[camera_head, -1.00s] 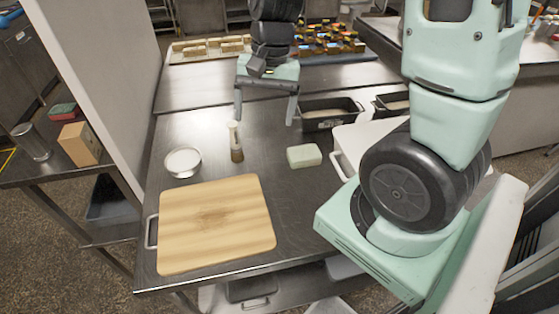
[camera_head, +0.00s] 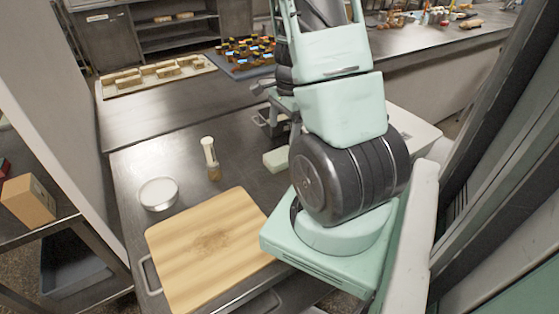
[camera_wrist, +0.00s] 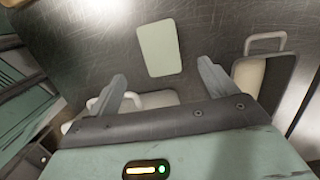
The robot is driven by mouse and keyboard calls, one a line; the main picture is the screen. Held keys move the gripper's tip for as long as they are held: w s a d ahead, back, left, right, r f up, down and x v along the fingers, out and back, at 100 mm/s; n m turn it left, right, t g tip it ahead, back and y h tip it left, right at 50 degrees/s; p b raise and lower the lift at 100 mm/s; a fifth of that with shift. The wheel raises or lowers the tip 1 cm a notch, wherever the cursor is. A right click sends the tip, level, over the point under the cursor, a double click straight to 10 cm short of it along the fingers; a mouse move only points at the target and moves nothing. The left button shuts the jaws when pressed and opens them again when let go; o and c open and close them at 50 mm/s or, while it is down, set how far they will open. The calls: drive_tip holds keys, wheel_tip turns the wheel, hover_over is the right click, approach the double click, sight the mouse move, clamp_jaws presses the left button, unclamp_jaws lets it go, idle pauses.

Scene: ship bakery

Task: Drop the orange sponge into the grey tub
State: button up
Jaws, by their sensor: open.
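I cannot make out an orange sponge in either current view. A blue-grey tub (camera_head: 72,268) sits on the shelf under the left table; I cannot tell whether it is the task's grey tub. A pale green block (camera_head: 277,160) lies on the steel table, partly behind my arm, and shows in the wrist view (camera_wrist: 159,48). My gripper (camera_wrist: 162,86) is open and empty above the table, its fingers apart and clear of the block. In the head view my arm mostly hides it.
A wooden board (camera_head: 212,245), white bowl (camera_head: 158,193) and upright brush-like item (camera_head: 210,158) stand on the table. A dark tin (camera_wrist: 265,75) is at the wrist view's right. A cardboard box (camera_head: 28,203) sits on the left table beside a partition.

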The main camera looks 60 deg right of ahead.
hover_over(281, 155)
wheel_tip(281, 155, down, 5)
drive_tip(key=shift+s+r, duration=0.1)
drive_tip(key=shift+r, duration=0.1)
drive_tip(key=shift+f, duration=2.7)
drive_tip(key=c, duration=1.1)
drive_tip(key=shift+r, duration=0.1)
drive_tip(key=shift+c, duration=0.2)
wheel_tip(281, 155, up, 10)
drive_tip(key=shift+p, duration=0.4)
